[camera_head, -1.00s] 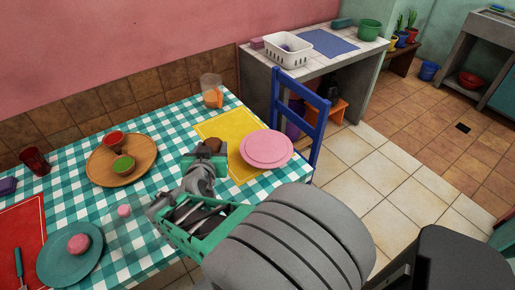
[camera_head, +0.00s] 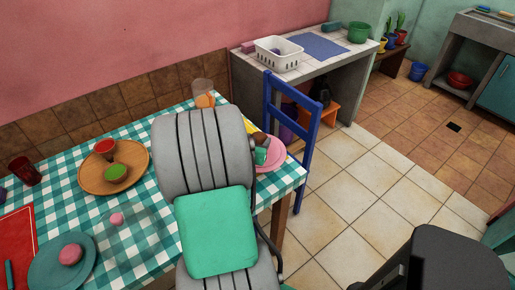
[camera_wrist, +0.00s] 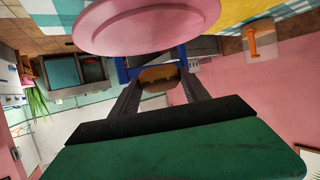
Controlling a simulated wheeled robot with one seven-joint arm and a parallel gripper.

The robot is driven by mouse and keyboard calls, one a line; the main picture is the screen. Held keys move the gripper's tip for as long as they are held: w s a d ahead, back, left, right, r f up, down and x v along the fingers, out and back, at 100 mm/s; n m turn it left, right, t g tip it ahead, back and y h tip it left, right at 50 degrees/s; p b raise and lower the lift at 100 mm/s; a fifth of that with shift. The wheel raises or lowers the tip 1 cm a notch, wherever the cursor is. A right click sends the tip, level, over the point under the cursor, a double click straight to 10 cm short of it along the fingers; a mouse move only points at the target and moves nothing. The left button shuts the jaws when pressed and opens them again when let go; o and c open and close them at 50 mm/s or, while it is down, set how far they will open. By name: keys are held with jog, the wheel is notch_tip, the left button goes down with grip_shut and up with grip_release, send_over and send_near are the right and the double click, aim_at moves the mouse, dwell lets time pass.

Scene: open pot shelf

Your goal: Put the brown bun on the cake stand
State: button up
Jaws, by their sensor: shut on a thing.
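The brown bun (camera_wrist: 159,79) is between the two fingers of my gripper (camera_wrist: 160,84) in the wrist view, and the fingers are shut on it. In the head view a small brown part of the bun (camera_head: 259,138) shows by my gripper (camera_head: 262,149), at the right end of the table. The pink cake stand (camera_wrist: 148,28) is close to the bun in the wrist view, which looks upside down. In the head view the cake stand (camera_head: 276,160) is mostly hidden behind my gripper and arm. I cannot tell whether the bun touches it.
A jug (camera_head: 203,93) stands at the back of the checked table (camera_head: 150,233). A wooden tray (camera_head: 142,160) with red and green bowls is to the left. A teal plate (camera_head: 85,262) holds a pink bun. A blue chair (camera_head: 306,142) stands beyond the table's right end.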

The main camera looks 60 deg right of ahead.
jog(key=shift+d+f, duration=0.2)
jog(key=shift+f, duration=0.8)
jog(key=shift+d+f, duration=0.15)
jog(key=shift+f, duration=0.8)
jog(key=shift+f, duration=0.15)
jog(key=o, duration=1.4)
jog(key=shift+c, duration=0.2)
